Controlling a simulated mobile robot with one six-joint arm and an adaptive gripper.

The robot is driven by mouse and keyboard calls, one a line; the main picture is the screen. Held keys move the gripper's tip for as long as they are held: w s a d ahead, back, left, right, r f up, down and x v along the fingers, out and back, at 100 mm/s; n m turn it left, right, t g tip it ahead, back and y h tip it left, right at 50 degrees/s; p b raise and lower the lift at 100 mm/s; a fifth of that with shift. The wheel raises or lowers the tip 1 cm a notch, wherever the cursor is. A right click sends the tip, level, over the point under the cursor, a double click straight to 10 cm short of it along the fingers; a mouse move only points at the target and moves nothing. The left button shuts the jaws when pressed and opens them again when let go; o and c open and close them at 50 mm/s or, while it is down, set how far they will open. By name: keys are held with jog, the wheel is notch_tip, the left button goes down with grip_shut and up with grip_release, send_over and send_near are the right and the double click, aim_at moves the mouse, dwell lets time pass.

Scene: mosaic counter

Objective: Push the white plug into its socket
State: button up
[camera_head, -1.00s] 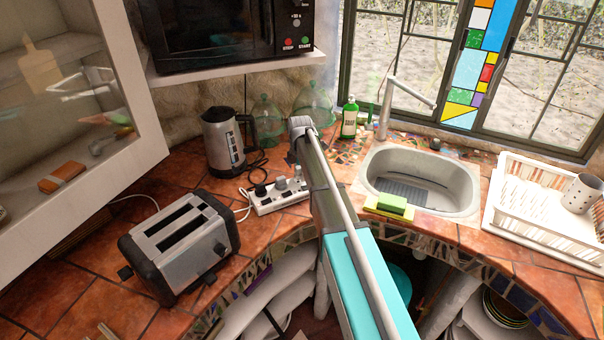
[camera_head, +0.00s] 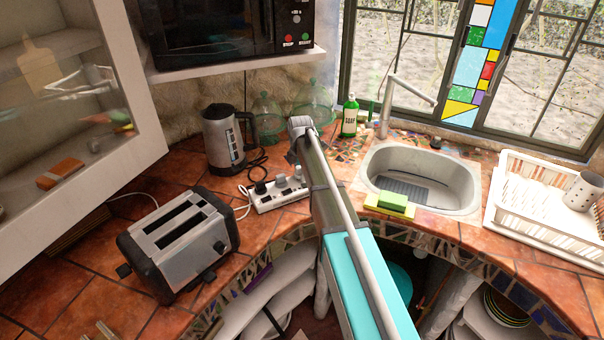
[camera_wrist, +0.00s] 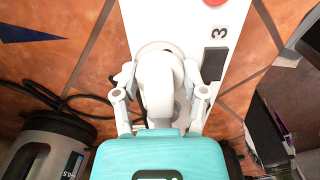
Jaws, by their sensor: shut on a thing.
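The white plug (camera_wrist: 160,80) is between the fingers of my gripper (camera_wrist: 160,95) in the wrist view. My gripper is shut on it. The plug is over the white power strip (camera_wrist: 185,22), beside a black switch (camera_wrist: 214,64) marked 3. A dark curved edge shows just past the plug; the plug covers the rest of that spot, so I cannot tell how deep it sits. In the head view the power strip (camera_head: 267,206) lies on the tiled counter, and my arm hides part of its right end. My fingertips are not clear there.
A black plug (camera_head: 262,188) stands on the strip. A toaster (camera_head: 180,240) is at its left front, and a kettle (camera_head: 222,140) with dark cable is behind it. The sink (camera_head: 440,170), green sponge (camera_head: 392,201) and soap bottle (camera_head: 349,117) are to the right.

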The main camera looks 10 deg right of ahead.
jog(key=shift+f, duration=0.25)
jog(key=o, duration=1.1)
jog(key=shift+o, duration=0.2)
jog(key=shift+r, duration=0.1)
